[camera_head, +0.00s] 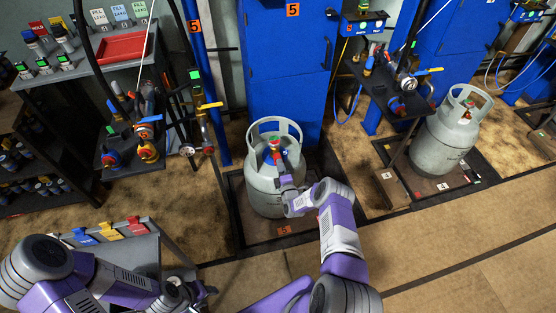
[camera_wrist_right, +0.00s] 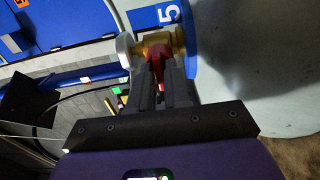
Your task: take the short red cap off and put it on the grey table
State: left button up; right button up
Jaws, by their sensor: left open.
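The short red cap (camera_wrist_right: 157,56) sits on the brass valve (camera_wrist_right: 165,40) of a grey gas cylinder (camera_head: 270,191), which stands on the middle scale marked 5. My right gripper (camera_head: 283,171) reaches over the cylinder's collar to the valve. In the right wrist view its fingers (camera_wrist_right: 158,70) are on both sides of the red piece and look shut on it. The fingers hide part of the cap. My left gripper (camera_head: 203,292) is open and empty at the lower left, low in the head view, near the grey table (camera_head: 130,252).
The grey table bears several coloured tags (camera_head: 110,230) at its back edge. A shelf with a red tray (camera_head: 121,47) and a valve stand (camera_head: 150,130) are at the left. A blue cabinet (camera_head: 286,60) stands behind the cylinder. Another cylinder (camera_head: 443,140) is on the right scale.

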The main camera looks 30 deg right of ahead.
grip_shut()
jog(key=shift+r+n+p, duration=0.1)
jog(key=shift+n+p, duration=0.2)
jog(key=shift+n, duration=1.4)
jog(key=shift+n, duration=1.7)
